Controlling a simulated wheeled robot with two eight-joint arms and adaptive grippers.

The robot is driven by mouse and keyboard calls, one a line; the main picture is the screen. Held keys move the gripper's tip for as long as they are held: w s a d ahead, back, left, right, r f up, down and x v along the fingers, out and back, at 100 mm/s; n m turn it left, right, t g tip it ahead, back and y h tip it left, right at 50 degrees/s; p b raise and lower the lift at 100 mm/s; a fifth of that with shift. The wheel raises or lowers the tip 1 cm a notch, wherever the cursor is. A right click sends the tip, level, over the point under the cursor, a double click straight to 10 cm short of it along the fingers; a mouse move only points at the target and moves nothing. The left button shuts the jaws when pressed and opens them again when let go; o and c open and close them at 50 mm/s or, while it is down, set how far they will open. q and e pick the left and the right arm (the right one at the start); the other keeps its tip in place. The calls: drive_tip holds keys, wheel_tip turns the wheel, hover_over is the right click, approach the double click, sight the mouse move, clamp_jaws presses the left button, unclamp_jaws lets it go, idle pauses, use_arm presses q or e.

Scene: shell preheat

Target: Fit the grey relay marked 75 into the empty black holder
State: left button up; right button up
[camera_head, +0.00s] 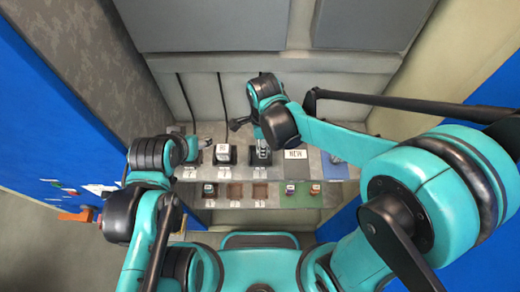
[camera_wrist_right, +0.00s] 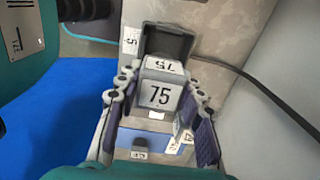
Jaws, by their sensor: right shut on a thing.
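The grey relay (camera_wrist_right: 160,95) shows in the right wrist view with black 75 marks on two faces. My right gripper (camera_wrist_right: 158,115) is shut on it, one finger on each side. A black holder (camera_wrist_right: 168,40) lies just beyond the relay; I cannot tell whether they touch or whether the relay is in it. In the head view my right gripper (camera_head: 262,147) is at the right-hand black holder on the bench, partly under my wrist, and the relay is not clear there. My left gripper (camera_head: 205,143) hangs over the bench's left end; its opening is too small to read.
A black holder with a white-topped block (camera_head: 223,153) stands left of my right gripper. A lower shelf has brown pads (camera_head: 235,190) and small blocks (camera_head: 290,188). Black cables run up the back wall.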

drive_tip(key=shift+w+a+f, duration=0.25)
drive_tip(key=shift+a+f, duration=0.2)
drive_tip(key=shift+a, duration=0.05)
wheel_tip(320, 180, down, 4)
drive_tip(key=shift+r+b, duration=0.1)
drive_tip(key=shift+b, duration=0.35)
drive_tip(key=shift+f+b, duration=0.3)
drive_tip(key=shift+b, duration=0.05)
drive_tip(key=o, duration=1.2)
drive_tip(key=shift+r, duration=0.15)
